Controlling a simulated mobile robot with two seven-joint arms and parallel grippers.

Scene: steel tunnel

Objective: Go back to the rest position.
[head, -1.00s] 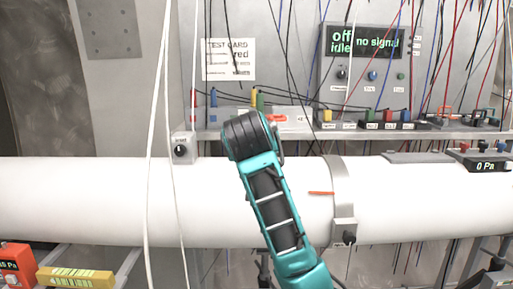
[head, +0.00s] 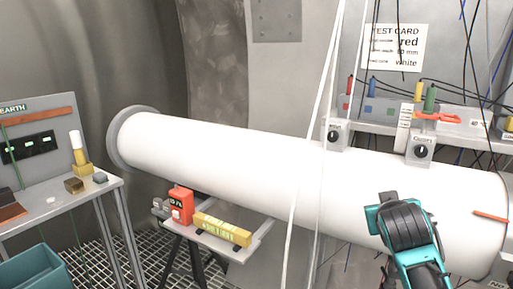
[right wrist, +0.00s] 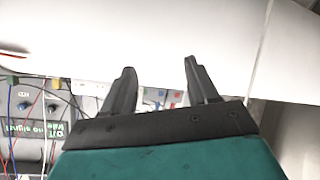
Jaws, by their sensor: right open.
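My teal and black right arm reaches in at the lower right of the head view, in front of the white pipe (head: 230,155); its fingers are hidden there. In the right wrist view my right gripper (right wrist: 159,75) has its two dark fingers spread apart with nothing between them. The pipe, shelf and panel lie blurred beyond the fingers. My left gripper is in neither view.
A bench (head: 108,188) with small parts and a teal bin (head: 35,268) stand at the left. An orange box (head: 181,205) and a yellow block (head: 222,229) sit on a low stand. White cables (head: 322,100) hang before the pipe. A shelf (head: 385,126) runs behind.

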